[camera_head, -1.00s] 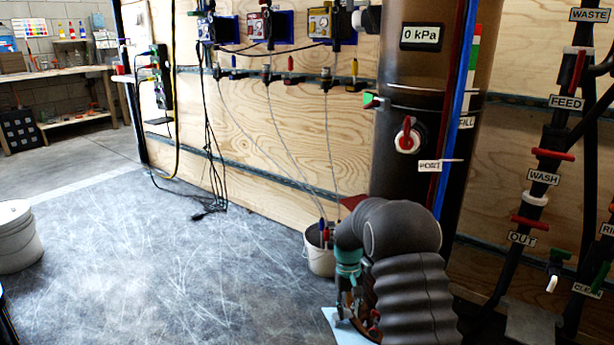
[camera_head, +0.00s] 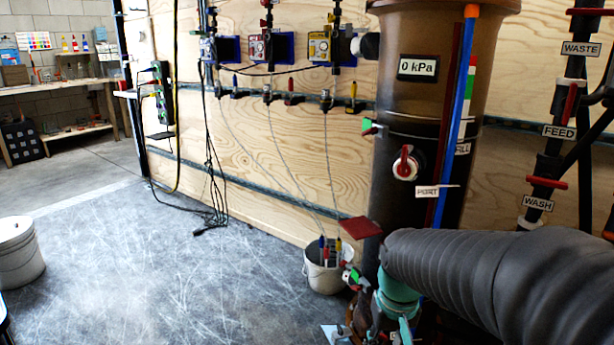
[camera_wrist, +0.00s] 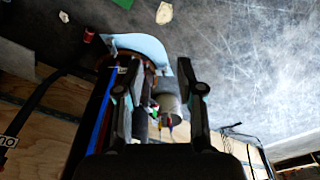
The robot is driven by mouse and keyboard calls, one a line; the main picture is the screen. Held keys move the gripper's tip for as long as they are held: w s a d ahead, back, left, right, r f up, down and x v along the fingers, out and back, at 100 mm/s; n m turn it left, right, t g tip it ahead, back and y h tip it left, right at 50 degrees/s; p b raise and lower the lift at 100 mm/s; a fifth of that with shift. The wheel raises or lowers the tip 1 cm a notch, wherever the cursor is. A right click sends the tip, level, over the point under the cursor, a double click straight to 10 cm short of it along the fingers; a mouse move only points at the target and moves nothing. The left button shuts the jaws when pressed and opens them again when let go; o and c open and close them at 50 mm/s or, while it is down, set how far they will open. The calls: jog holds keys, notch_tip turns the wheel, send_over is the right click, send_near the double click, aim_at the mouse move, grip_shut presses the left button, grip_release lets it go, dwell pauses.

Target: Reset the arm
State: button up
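My arm reaches in from the right edge of the head view as a dark ribbed sleeve, ending in a teal wrist section at the lower centre, in front of the brown column (camera_head: 440,90). In the wrist view my gripper (camera_wrist: 158,72) has its two dark fingers spread apart, and nothing is clearly held between them. A white bucket (camera_head: 322,277) with coloured-handled items stands beyond the gripper; it also shows between the fingers in the wrist view (camera_wrist: 169,106). The fingertips are hard to make out in the head view.
The column carries a red-handled valve (camera_head: 405,166) and a gauge (camera_head: 418,68) reading 0 kPa. Labelled pipes (camera_head: 556,130) stand at the right. Pumps (camera_head: 268,48) hang on the plywood wall with cables below. A lidded bucket (camera_head: 18,252) stands far left. The middle floor is clear.

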jog(key=s+d+r+t+p, duration=0.1)
jog(key=s+r+t+p, duration=0.2)
jog(key=s+r, duration=0.8)
jog(key=shift+s+r+t+p, duration=0.15)
jog(key=shift+r+t+p, duration=0.25)
jog(key=shift+t, duration=0.3)
dwell(0.8)
